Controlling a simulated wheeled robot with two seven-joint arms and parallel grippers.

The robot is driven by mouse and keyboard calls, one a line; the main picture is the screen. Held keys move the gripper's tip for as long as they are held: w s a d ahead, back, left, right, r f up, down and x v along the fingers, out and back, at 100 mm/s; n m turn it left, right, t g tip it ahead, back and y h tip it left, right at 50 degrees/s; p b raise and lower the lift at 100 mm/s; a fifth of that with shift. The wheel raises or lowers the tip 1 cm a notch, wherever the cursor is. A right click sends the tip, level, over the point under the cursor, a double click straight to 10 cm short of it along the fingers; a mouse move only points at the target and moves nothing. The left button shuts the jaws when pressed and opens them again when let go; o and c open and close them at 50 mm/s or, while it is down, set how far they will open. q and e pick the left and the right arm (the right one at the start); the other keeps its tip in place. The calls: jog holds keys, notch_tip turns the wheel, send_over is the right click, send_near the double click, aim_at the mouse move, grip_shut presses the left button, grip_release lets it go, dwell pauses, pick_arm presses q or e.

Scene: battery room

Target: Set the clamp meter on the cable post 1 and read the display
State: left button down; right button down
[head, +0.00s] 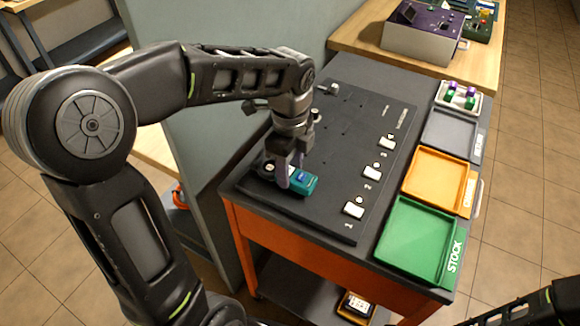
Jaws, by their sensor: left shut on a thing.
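The clamp meter (304,184) is a small teal block with a blue part on top, at the near left of the black panel (335,150). My left gripper (291,172) reaches down from above and is shut on it. I cannot tell whether the meter touches the panel or hangs just above it. A small round fitting (269,168) shows just left of the fingers, partly hidden. I cannot tell which part is cable post 1. No display reading is legible. My right gripper is out of view.
A green tray (385,235) marked STOCK, an orange tray (408,185) and a grey tray (432,143) line the cart's right side. A white holder (440,97) with green and purple pieces stands behind them. A grey-green partition (205,215) borders the cart's left.

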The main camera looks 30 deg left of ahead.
pick_arm(q)
jog(key=shift+f, duration=0.1)
jog(key=c, duration=1.1)
grip_release()
notch_tip(320, 180, up, 6)
jog(key=p, duration=0.5)
notch_tip(320, 180, up, 5)
jog(key=p, duration=0.4)
